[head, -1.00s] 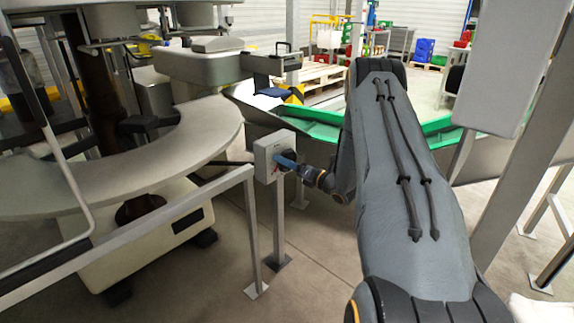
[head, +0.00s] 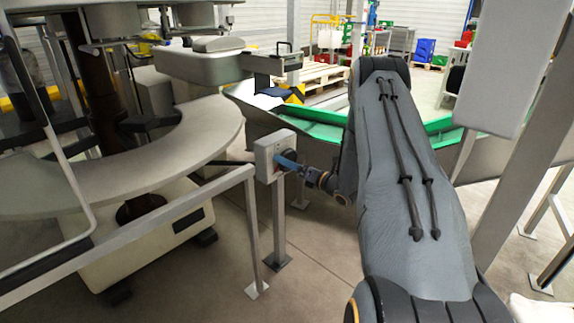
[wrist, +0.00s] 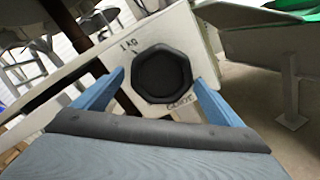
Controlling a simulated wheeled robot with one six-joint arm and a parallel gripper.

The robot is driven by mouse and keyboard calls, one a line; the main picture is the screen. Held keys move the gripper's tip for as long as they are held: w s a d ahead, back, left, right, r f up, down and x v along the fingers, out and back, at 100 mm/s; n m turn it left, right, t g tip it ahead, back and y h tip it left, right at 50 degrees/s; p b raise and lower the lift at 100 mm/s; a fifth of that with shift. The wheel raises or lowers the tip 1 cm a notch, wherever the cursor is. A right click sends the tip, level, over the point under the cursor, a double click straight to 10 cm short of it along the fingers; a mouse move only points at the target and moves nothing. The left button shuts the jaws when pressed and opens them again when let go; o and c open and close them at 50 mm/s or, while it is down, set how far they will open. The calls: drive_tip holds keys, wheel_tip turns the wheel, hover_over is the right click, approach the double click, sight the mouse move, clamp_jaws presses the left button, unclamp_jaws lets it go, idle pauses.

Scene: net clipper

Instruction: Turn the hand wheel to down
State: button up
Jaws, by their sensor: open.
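The hand wheel (wrist: 161,74) is a dark, rounded, many-sided knob on the front of a pale box, with dark lettering above and below it in the wrist view. The box (head: 266,153) stands on a grey post in the head view, where my gripper mostly hides the wheel. My gripper (wrist: 160,85) is open, with one blue finger on each side of the wheel. The gripper (head: 286,162) also shows in the head view, close in front of the box. I cannot tell whether the fingers touch the wheel.
A grey railing (head: 160,232) runs left of the box's post. Behind it is a large machine with a curved pale table (head: 190,150). A green-edged trough (head: 310,130) lies behind the box. A grey upright frame (head: 505,190) stands right of my arm.

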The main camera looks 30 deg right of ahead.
drive_tip(key=v, duration=0.6)
drive_tip(key=shift+s, duration=0.4)
drive_tip(key=shift+w+d, duration=0.1)
drive_tip(key=shift+d, duration=0.05)
